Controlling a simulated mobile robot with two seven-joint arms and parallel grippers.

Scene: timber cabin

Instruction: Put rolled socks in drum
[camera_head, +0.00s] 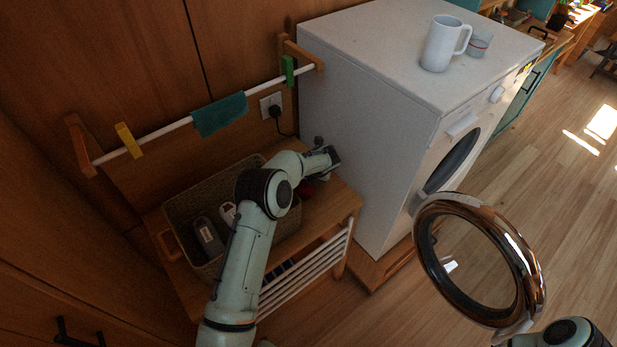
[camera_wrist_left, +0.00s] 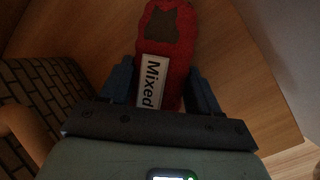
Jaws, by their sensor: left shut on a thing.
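My left gripper (camera_wrist_left: 160,90) is shut on the red rolled socks (camera_wrist_left: 178,75), which carry a dark patch and a white label reading "Mixed". In the head view this gripper (camera_head: 328,160) is at the right end of the wooden bench, beside the washing machine's side. A little red (camera_head: 305,188) shows below my wrist there; the rest is hidden. The washing machine (camera_head: 385,70) is white. Its round door (camera_head: 422,245) stands wide open, and the drum opening (camera_head: 455,163) is dark, seen edge-on. My right arm shows at the bottom right; its gripper is not visible.
A woven basket (camera_head: 180,208) with bottles stands on the bench (camera_head: 340,203), partly behind my left arm. A rail (camera_head: 160,131) with a teal cloth (camera_head: 220,115) runs above it. A white mug (camera_head: 440,45) and a small cup (camera_head: 479,44) stand on the machine. The floor at right is clear.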

